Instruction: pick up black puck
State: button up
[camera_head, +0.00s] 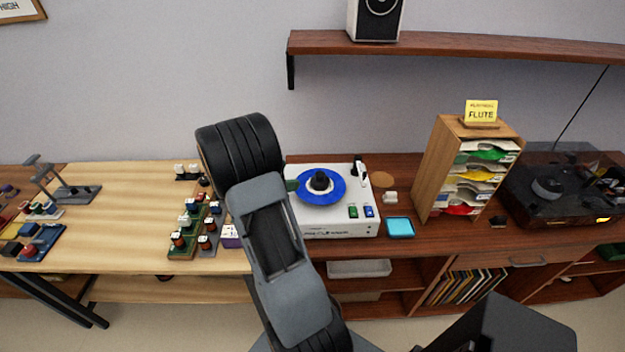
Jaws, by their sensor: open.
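A small black round piece, which looks like the black puck (320,179), sits at the middle of a blue disc (337,193). The blue disc lies on top of a white record player (300,228) on the brown cabinet. My arm rises from the bottom of the picture, and its thick black joint is just left of the white player. The arm covers part of the player's left side.
A wooden paper rack (437,170) with a yellow FLUTE sign and a dark turntable (560,190) stand to the right. A light blue square (400,227) lies beside the white player. Left, a pale wooden table (120,225) holds small devices. A shelf (450,45) hangs above.

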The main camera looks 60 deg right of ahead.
aim_at(318, 174)
jog(key=p+x, duration=0.1)
jog(key=x, duration=0.6)
jog(key=shift+s+d+f, duration=0.15)
jog(key=shift+d+f, duration=0.1)
jog(key=shift+d, duration=0.05)
jog(key=shift+p+x, duration=1.1)
jog(key=shift+x, duration=1.55)
jog(key=shift+a, duration=0.1)
jog(key=shift+c, duration=0.2)
jog(key=c, duration=1.1)
jog(key=shift+o, duration=0.2)
jog(key=shift+r, duration=0.15)
